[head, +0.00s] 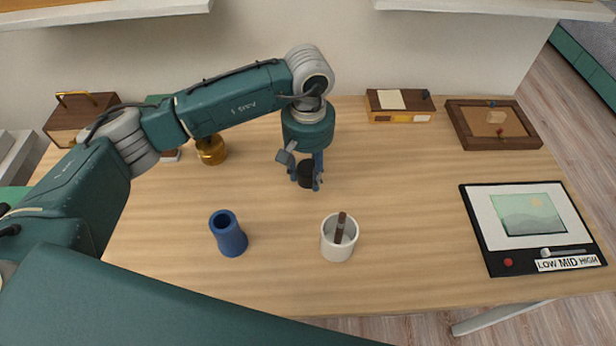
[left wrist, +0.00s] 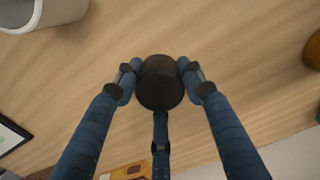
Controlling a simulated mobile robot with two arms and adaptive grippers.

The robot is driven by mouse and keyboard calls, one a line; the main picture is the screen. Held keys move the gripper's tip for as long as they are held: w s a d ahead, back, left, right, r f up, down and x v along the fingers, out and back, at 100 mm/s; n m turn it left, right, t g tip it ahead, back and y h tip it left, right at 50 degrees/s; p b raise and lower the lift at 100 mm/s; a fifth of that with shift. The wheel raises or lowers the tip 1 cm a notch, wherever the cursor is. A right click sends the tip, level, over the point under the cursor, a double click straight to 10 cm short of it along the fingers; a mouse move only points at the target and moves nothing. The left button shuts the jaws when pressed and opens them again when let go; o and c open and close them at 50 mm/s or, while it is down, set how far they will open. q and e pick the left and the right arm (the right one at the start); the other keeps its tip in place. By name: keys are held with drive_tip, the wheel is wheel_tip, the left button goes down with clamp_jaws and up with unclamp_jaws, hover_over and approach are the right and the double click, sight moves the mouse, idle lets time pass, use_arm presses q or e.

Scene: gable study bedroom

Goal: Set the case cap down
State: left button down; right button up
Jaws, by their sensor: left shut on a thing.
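The case cap is a small black cylinder (head: 306,174), held at the fingertips of my left gripper (head: 306,181) over the middle of the wooden table (head: 270,275). In the left wrist view the cap (left wrist: 160,83) sits between the blue fingers of the gripper (left wrist: 159,84), which are closed around it. I cannot tell whether its underside touches the table. A blue hollow cylinder (head: 229,236), open at the top, stands apart to the lower left. My right gripper is not in view.
A white cup (head: 337,246) with a brown stick inside stands in front of the gripper. A brass pot (head: 211,151) is to the left. A box (head: 400,117), a brown tray (head: 455,128) and a black-framed panel (head: 484,236) are to the right. Table around the cap is bare.

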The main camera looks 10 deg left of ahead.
sight(308, 181)
use_arm(q)
wheel_tip(308, 181, down, 3)
drive_tip(key=shift+f+p, duration=0.2)
drive_tip(key=shift+p, duration=0.2)
drive_tip(key=shift+f+b, duration=0.2)
drive_tip(key=shift+b, duration=0.1)
drive_tip(key=c, duration=1)
unclamp_jaws()
drive_tip(key=shift+c, duration=0.2)
drive_tip(key=shift+r, duration=0.1)
